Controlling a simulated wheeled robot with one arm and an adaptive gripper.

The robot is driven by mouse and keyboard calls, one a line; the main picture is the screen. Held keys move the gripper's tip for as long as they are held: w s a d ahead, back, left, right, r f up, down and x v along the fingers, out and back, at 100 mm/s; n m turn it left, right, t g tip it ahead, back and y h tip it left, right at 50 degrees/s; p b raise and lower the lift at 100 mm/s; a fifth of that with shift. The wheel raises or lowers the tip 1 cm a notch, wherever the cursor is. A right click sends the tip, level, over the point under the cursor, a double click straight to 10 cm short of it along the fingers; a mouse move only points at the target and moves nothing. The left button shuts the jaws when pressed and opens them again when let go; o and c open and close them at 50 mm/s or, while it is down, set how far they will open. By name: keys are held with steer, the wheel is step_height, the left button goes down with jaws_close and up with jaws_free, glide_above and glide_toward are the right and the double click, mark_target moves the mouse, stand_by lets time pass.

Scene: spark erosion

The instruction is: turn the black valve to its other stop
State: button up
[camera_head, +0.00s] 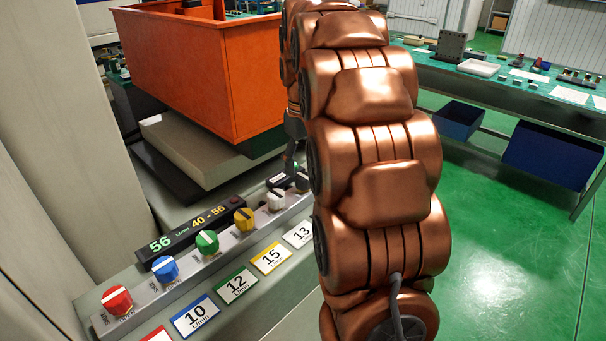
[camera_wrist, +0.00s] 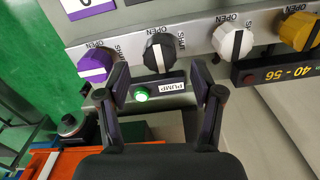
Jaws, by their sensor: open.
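The black valve (camera_wrist: 160,55) is a round knob with a white line, on the grey panel in the wrist view. Its white line runs nearly up and down in that picture, with OPEN printed above the knob and SHUT to its upper right. My gripper (camera_wrist: 160,67) is open, one fingertip on the left and one on the right of the black valve's near side. I see gaps between the fingertips and the knob; whether the tips reach past its front face I cannot tell. In the head view my arm hides most of the gripper and that end of the panel.
A purple knob (camera_wrist: 95,63) and a white knob (camera_wrist: 232,42) flank the black valve closely. A PUMP box with a lit green button (camera_wrist: 141,94) lies below it. The display (camera_head: 190,236) reads 56, with 40-56 beside it. An orange bin (camera_head: 200,70) stands behind the panel.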

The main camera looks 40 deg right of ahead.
mark_target(303, 176)
steer(key=shift+f+p, duration=0.35)
steer(key=shift+f, duration=1.65)
steer(key=shift+c, duration=0.3)
steer(key=shift+a, duration=0.1)
steer(key=c, duration=1.1)
